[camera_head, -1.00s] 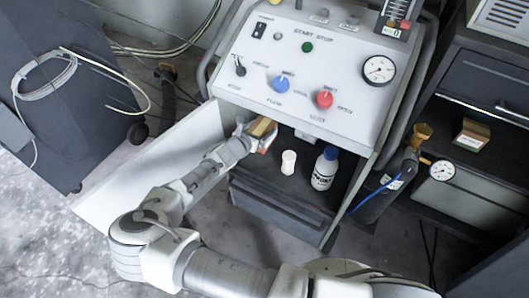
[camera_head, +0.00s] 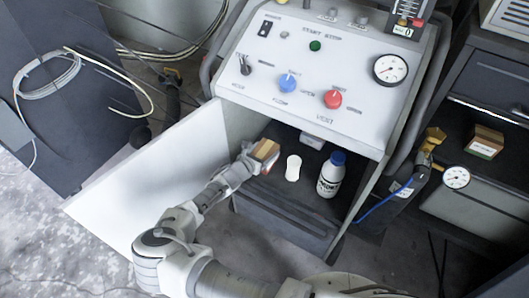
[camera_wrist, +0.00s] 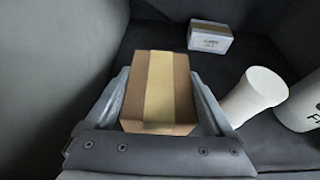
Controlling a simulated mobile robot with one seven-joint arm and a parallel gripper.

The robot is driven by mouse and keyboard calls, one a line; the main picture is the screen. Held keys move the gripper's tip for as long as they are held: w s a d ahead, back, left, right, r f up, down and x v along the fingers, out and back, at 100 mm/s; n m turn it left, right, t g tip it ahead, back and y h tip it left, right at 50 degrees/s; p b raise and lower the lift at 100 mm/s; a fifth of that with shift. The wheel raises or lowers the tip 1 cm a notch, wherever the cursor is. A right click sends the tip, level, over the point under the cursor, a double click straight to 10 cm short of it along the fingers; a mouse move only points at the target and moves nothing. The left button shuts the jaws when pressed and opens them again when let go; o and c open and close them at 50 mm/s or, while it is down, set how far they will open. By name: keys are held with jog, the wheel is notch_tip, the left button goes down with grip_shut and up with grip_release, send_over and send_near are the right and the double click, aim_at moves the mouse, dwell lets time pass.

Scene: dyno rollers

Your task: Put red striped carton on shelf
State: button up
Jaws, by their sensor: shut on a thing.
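My gripper (camera_head: 250,158) is shut on a brown carton (camera_head: 265,152), with reddish colour on its side in the head view. In the wrist view a pale yellow tape band runs along the top of the carton (camera_wrist: 158,88), between the two fingers of my gripper (camera_wrist: 160,100). The carton is at the left part of the open compartment under the control panel, over its dark shelf (camera_head: 312,198). Whether its underside touches the shelf cannot be told. No clear red stripe shows in the wrist view.
A white waisted cup (camera_head: 293,168) and a white bottle with a blue cap (camera_head: 331,175) stand right of the carton. A small pale box (camera_wrist: 210,37) lies further back. A white door panel (camera_head: 150,175) stands at left.

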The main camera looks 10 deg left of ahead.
jog(key=o, duration=1.3)
jog(key=shift+c, duration=0.2)
jog(key=shift+r, duration=0.15)
jog(key=p+v, duration=0.3)
jog(key=v, duration=0.9)
jog(key=shift+p, duration=0.4)
